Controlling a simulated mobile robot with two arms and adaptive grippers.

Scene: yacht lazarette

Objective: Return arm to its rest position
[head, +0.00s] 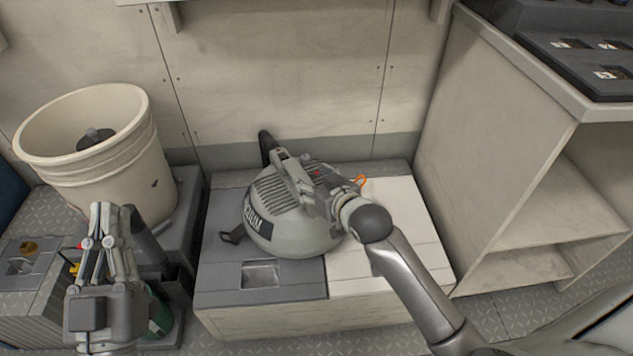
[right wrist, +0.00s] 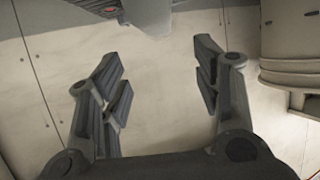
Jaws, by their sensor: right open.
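My right gripper (head: 285,165) reaches in from the lower right over the top of a grey, domed vacuum (head: 285,225). In the right wrist view this gripper (right wrist: 160,65) has its fingers spread, with only bare wall between them. The right forearm and wrist hide part of the vacuum's right side; whether the gripper touches the vacuum I cannot tell. My left gripper (head: 112,212) points upward at the lower left, in front of the bucket. It appears nearly edge-on and its finger gap is unclear.
The vacuum stands on a low locker (head: 260,320) with a grey and white top. A cream bucket (head: 105,175) stands at the left. An open shelf unit (head: 500,160) stands at the right. A small orange loop (head: 361,181) shows behind my right wrist. A panelled wall (head: 270,70) closes the back.

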